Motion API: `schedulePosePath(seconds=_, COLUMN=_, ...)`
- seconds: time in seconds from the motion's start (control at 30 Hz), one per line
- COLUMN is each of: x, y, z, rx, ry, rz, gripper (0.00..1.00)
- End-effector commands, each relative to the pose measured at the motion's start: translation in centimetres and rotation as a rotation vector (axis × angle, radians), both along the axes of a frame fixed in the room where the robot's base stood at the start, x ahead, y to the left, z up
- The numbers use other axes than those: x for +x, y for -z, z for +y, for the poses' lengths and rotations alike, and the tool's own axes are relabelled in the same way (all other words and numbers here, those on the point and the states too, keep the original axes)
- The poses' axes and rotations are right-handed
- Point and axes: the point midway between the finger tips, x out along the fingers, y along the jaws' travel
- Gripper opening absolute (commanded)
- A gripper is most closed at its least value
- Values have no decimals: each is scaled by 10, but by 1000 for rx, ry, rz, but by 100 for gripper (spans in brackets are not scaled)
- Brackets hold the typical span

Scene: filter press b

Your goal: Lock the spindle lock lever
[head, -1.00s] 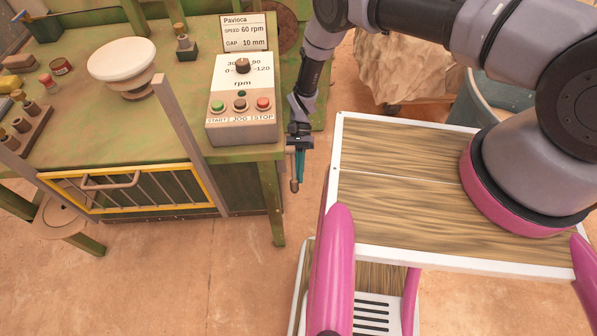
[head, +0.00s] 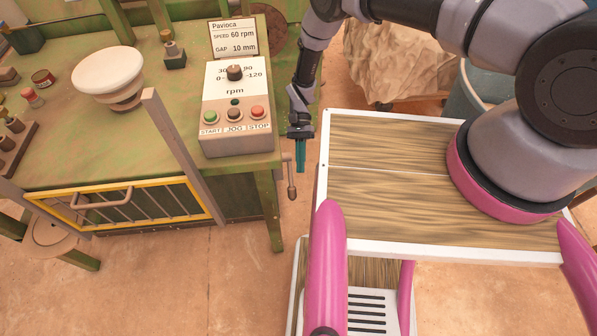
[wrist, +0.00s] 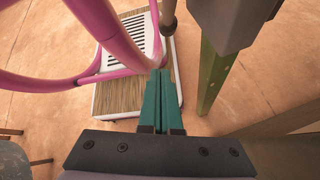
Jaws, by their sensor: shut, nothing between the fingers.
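A small lever with a brown knob (head: 291,192) hangs down at the right edge of the green machine table, beside the table leg. It looks like the spindle lock lever, but no label on it can be read. My gripper (head: 300,171) points down just right of the lever, with a narrow gap between them in the head view. Its teal fingers are together and empty. In the wrist view the fingertips (wrist: 160,72) lie near a brownish rod (wrist: 168,12) that appears to be the lever's handle; contact cannot be told there.
The control box (head: 237,125) with dial and buttons sits on the table corner left of my gripper. A yellow-framed guard (head: 130,203) and grey post (head: 176,145) stand further left. A green table leg (head: 269,205) stands beside the lever. Bare floor lies below.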

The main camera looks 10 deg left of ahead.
Motion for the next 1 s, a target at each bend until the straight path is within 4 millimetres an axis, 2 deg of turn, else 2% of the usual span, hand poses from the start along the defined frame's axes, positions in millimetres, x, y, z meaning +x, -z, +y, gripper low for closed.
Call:
schedulePosePath(seconds=0.3, x=37, y=-35, z=3, rx=2, ry=1, rz=-2, gripper=0)
schedulePosePath(seconds=0.47, x=45, y=-41, z=3, rx=1, ry=-1, rz=-1, gripper=0)
schedulePosePath(seconds=0.87, x=48, y=-45, z=4, rx=3, ry=0, rz=-5, gripper=0)
schedulePosePath(seconds=1.0, x=66, y=-68, z=8, rx=24, ry=7, rz=-36, gripper=0)
